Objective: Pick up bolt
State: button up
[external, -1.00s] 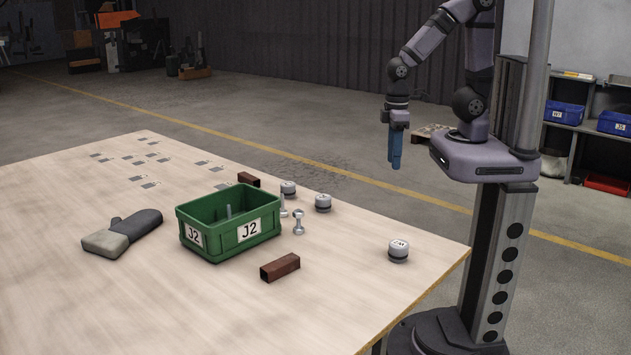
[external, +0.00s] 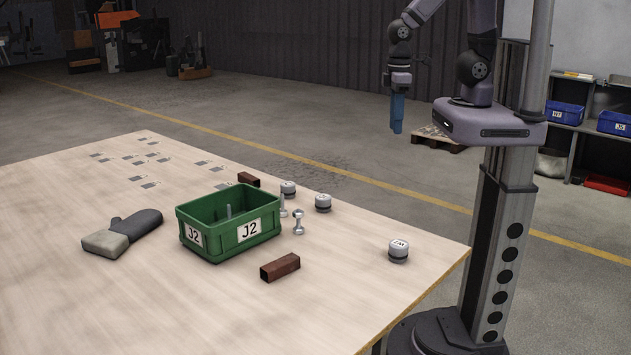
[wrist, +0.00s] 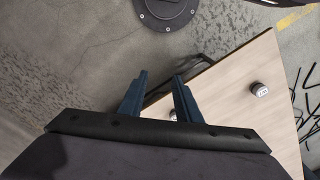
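Two silver bolts stand on the table just right of the green bin: one bolt (external: 298,223) with its head up, and another bolt (external: 283,205) close to the bin wall. The green bin (external: 262,241), labelled J2, has a thin grey shaft (external: 229,211) sticking up inside; its lower part is hidden. My gripper (external: 396,130) hangs pointing down in the air beyond the table's far right edge, well away from the bolts. In the wrist view my gripper (wrist: 161,77) shows two blue fingers apart with nothing between them.
Grey weights stand right of the bin, one near the table corner (external: 398,252). Brown square tubes lie in front of the bin (external: 280,267) and behind it (external: 248,180). A grey mitt (external: 122,233) lies at left. The table's front left is clear.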

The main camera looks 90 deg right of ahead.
aim_at(299, 228)
jog(key=shift+r, duration=0.1)
notch_tip(299, 228, up, 4)
jog(key=w+a+n+t+y+b, duration=0.45)
jog(key=w+a+t+b, duration=0.65)
jog(key=w+a+b, duration=0.8)
jog(key=shift+m+t, duration=0.35)
jog(key=shift+t, duration=0.55)
jog(key=w+f, duration=0.1)
jog(key=f, duration=0.6)
jog(key=w+f, duration=0.1)
jog(key=f, duration=0.7)
jog(key=a+f+b, duration=0.1)
jog(key=f, duration=0.6)
jog(key=shift+w+f, duration=0.3)
jog(key=shift+w, duration=0.1)
jog(key=shift+x, duration=3.65)
jog(key=shift+w+d+r, duration=0.15)
jog(key=shift+r, duration=0.1)
grip_shut()
